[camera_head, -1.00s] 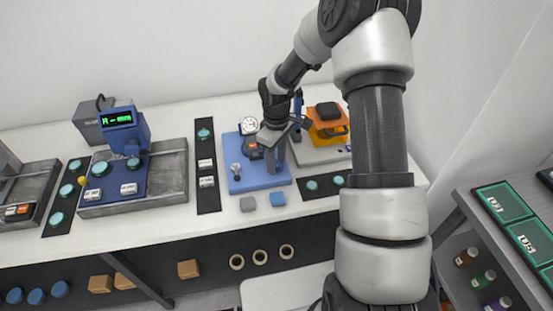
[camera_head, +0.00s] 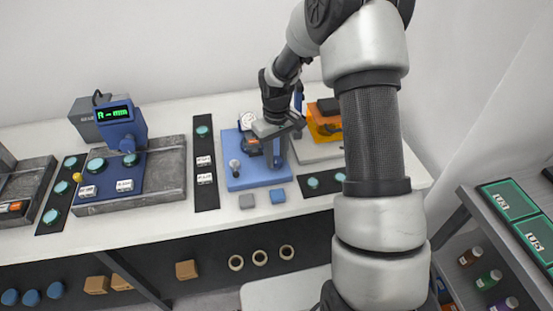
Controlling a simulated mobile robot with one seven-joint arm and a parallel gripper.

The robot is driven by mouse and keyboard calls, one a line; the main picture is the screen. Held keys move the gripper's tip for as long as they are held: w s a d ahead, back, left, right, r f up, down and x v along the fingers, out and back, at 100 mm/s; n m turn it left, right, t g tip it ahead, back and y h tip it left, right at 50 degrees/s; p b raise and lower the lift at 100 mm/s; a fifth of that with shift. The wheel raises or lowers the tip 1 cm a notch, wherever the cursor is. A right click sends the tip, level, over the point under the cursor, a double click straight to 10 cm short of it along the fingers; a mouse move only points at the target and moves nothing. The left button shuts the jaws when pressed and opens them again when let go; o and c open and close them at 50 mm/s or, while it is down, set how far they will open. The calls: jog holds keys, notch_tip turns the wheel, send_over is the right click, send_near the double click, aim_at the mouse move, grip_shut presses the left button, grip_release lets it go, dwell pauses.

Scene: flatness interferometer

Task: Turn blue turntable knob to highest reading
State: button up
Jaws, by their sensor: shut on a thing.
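The blue turntable fixture (camera_head: 262,180) stands on the bench at the centre, with a white round dial gauge (camera_head: 248,120) at its back left. The dial's needle is too small to read. A small grey-topped post (camera_head: 234,167) stands at the fixture's left side. My gripper (camera_head: 280,152) points down over the right part of the fixture. It is shut on what seems to be the turntable knob, which the fingers and wrist hide. A dark and orange part (camera_head: 252,146) shows just left of the fingers.
An orange device (camera_head: 323,125) stands close to the right of my gripper. A grey block (camera_head: 247,201) and a blue block (camera_head: 278,197) lie in front of the fixture. A black strip with white labels (camera_head: 204,178) lies to the left. A blue device with a green display (camera_head: 115,113) stands further left.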

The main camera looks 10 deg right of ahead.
jog(key=m+b, duration=0.1)
jog(key=m, duration=0.2)
jog(key=shift+m+b, duration=0.75)
jog(key=shift+m, duration=1.25)
jog(key=o, duration=1)
jog(key=shift+o, duration=0.2)
jog(key=shift+a, duration=0.1)
